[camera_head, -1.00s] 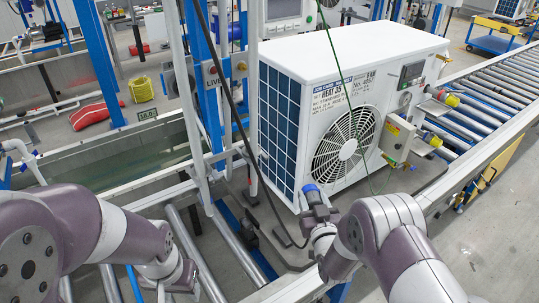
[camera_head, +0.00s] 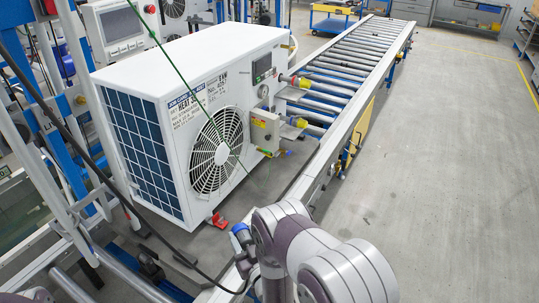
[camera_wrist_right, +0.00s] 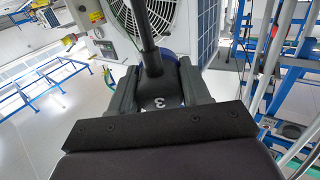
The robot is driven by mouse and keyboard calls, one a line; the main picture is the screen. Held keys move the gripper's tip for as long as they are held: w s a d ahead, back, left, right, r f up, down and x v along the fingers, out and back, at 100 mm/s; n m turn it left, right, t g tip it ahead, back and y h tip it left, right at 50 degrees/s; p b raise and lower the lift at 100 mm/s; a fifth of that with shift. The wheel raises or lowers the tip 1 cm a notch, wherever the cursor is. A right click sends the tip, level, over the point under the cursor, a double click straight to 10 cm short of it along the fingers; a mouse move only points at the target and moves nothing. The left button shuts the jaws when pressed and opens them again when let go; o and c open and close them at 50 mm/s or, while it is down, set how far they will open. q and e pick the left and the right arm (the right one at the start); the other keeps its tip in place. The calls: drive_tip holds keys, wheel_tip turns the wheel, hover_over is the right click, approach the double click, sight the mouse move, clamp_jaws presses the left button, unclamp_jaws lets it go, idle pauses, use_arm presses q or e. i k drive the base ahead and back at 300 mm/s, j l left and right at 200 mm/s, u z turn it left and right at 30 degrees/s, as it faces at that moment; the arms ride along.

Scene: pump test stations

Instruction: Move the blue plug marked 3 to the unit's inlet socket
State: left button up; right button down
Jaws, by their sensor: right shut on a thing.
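The white heat unit (camera_head: 190,110) stands on the roller line with its fan grille facing front. I cannot tell which is the inlet socket. My right gripper (camera_head: 243,240) is just right of the unit's lower front corner, apart from it. It is shut on the blue plug (camera_head: 240,229). In the right wrist view, the plug's dark body, marked 3 (camera_wrist_right: 160,101), sits between the fingers with a black hose (camera_wrist_right: 148,40) rising from it. My left gripper is out of view.
The roller conveyor (camera_head: 350,55) runs to the back with a metal side rail. A green cord hangs before the unit. Blue posts and pale pipes stand at left. Open floor (camera_head: 450,130) lies right.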

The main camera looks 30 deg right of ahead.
sight(264, 107)
drive_tip(key=i+l, duration=0.15)
drive_tip(key=l, duration=0.25)
drive_tip(key=i+l, duration=0.15)
drive_tip(key=l, duration=0.3)
drive_tip(key=i+l, duration=0.2)
drive_tip(key=l, duration=0.2)
drive_tip(key=i+l, duration=0.15)
drive_tip(key=l, duration=0.3)
drive_tip(key=i+l, duration=0.15)
drive_tip(key=l, duration=0.25)
drive_tip(key=i+l, duration=0.15)
drive_tip(key=l, duration=0.25)
drive_tip(key=i+l, duration=0.15)
drive_tip(key=l, duration=0.3)
drive_tip(key=i+l, duration=0.2)
drive_tip(key=l, duration=0.2)
drive_tip(key=i+l, duration=0.15)
drive_tip(key=l, duration=0.15)
drive_tip(key=i+l, duration=0.15)
drive_tip(key=l, duration=0.15)
drive_tip(key=i+j, duration=0.35)
